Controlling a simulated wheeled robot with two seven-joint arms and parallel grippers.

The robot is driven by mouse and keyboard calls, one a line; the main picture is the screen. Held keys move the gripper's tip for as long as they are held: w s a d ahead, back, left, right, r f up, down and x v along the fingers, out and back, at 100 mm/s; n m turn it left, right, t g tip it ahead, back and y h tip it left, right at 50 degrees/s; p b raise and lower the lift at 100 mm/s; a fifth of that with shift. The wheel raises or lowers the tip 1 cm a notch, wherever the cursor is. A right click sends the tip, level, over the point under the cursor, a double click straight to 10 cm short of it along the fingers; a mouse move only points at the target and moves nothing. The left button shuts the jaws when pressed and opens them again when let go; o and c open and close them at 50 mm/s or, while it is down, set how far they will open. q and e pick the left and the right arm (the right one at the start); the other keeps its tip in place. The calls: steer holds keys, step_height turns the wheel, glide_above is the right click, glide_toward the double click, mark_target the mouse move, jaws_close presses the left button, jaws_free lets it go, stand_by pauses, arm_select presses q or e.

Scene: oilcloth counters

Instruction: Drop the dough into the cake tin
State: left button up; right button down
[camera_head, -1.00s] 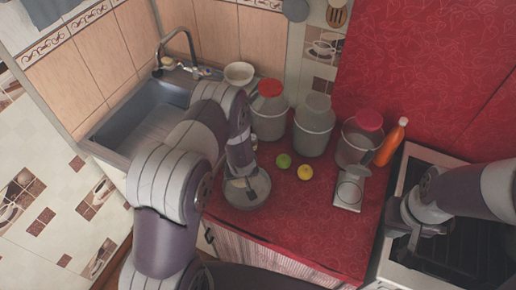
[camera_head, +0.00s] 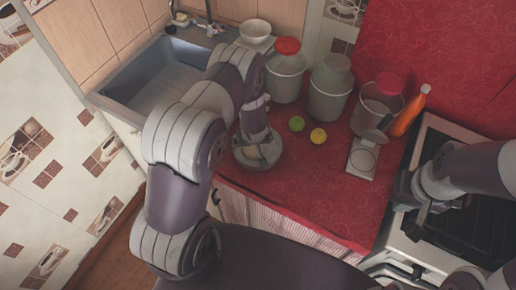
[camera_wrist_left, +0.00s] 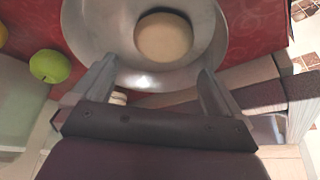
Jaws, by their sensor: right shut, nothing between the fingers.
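The round grey metal cake tin (camera_head: 240,160) stands on the red counter near its front left edge. It fills the top of the left wrist view (camera_wrist_left: 82,30). The dough, a pale beige disc (camera_wrist_left: 164,38), lies inside the tin in that view. My left gripper (camera_wrist_left: 157,70) is open, its two fingers spread over the tin's near side with nothing between them. In the head view my left gripper (camera_head: 260,143) hides part of the tin. My right gripper (camera_head: 416,222) is shut and empty at the left front of the stove.
A lime (camera_head: 297,123), a lemon (camera_head: 318,135) and a white scale (camera_head: 361,160) lie right of the tin. Grey canisters (camera_head: 329,95) and an orange bottle (camera_head: 410,110) stand behind. The sink (camera_head: 160,80) is at left. The front middle of the counter is clear.

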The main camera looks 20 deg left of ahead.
arm_select(q)
steer(key=shift+w+f, duration=0.1)
steer(key=shift+w, duration=0.05)
steer(key=shift+r, duration=0.25)
steer(key=p+v, duration=0.1)
steer(key=v, duration=1.1)
steer(key=shift+p, duration=0.35)
steer(key=shift+d, duration=0.1)
